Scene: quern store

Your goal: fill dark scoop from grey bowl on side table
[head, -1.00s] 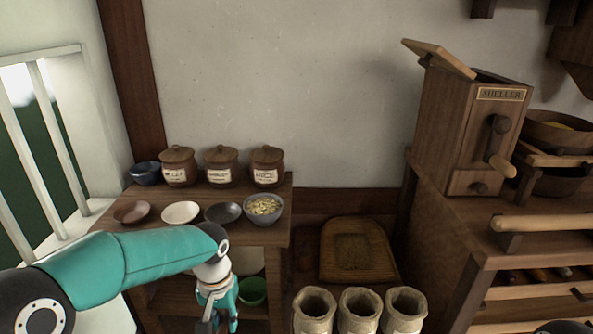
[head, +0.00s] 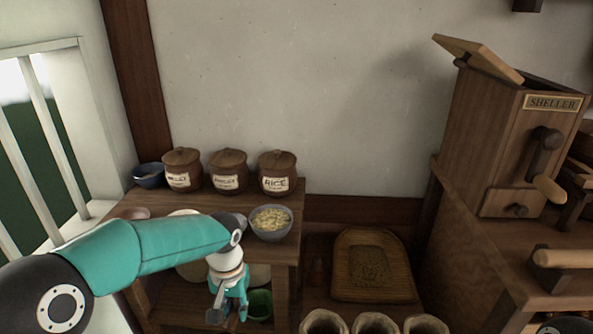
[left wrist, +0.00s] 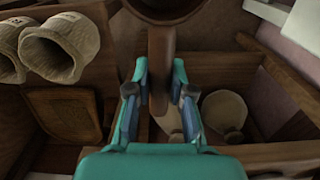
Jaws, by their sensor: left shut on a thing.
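The grey bowl (head: 270,236) stands at the right end of the side table (head: 290,190), holding pale yellow pieces. My left gripper (head: 228,305) points down in front of the side table, below and left of the bowl. In the left wrist view my left gripper (left wrist: 160,95) is shut on the brown handle of the dark scoop (left wrist: 162,65). The scoop's round head is cut off by the top edge there, so I cannot see what it holds. The scoop cannot be made out clearly in the head view. My right gripper is not in view.
Lidded jars, one labelled rice (head: 277,175), and a blue bowl (head: 149,176) stand at the table's back. My left arm partly covers the front dishes. A green bowl (head: 259,305) sits on the shelf below. Sacks (head: 375,324) stand at the bottom; the sheller (head: 510,140) is right.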

